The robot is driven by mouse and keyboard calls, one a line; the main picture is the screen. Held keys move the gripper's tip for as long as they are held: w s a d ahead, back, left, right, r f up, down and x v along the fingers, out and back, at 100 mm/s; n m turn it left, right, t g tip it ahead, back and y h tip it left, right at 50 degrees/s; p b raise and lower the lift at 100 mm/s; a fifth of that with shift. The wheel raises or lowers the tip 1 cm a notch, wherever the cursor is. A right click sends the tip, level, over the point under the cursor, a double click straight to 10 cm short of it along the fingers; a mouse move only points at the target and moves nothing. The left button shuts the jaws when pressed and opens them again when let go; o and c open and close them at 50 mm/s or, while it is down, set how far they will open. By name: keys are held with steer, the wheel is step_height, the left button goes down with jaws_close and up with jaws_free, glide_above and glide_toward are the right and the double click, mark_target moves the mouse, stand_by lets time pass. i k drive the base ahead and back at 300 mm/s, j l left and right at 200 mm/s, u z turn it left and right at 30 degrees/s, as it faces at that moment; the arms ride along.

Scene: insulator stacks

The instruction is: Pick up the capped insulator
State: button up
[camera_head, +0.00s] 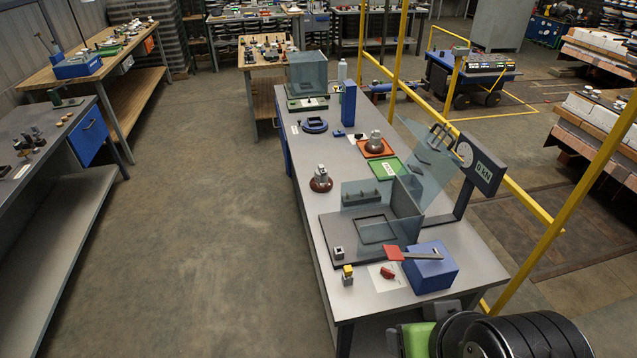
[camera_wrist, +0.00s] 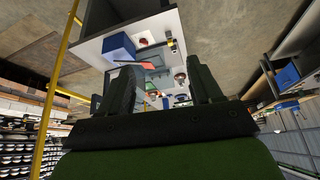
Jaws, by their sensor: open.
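Two brown insulators with grey metal caps stand upright on the grey workbench (camera_head: 298,215) in the head view. One insulator (camera_head: 320,180) stands on bare bench top near the left edge. The other insulator (camera_head: 376,144) stands on an orange-red tray (camera_head: 388,152) farther back. I cannot tell which one the task means. In the wrist view, a small brown round piece (camera_wrist: 180,76) on the bench looks like one of them. My gripper (camera_wrist: 167,88) is open and empty, its two dark fingers wide apart, well away from the bench top.
A clear-walled fixture (camera_head: 372,235), a blue box (camera_head: 431,268) with a red paddle, and a gauge stand (camera_head: 482,170) crowd the bench's near half. A green tray (camera_head: 388,168) lies behind the fixture. Yellow rails (camera_head: 520,195) run along the right side. The floor left of the bench is clear.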

mark_target(320, 182)
steer(key=k+j+z, duration=0.1)
steer(key=j, duration=1.4)
steer(key=i+j, duration=0.3)
steer(key=i+j+z, duration=0.1)
steer(key=i+j, duration=0.2)
steer(key=j, duration=0.2)
steer(key=i+j, duration=0.25)
steer(key=j, duration=0.15)
steer(key=i+l+z, duration=0.1)
steer(key=i, duration=0.65)
steer(key=i+l+z, duration=0.1)
steer(key=i, duration=0.65)
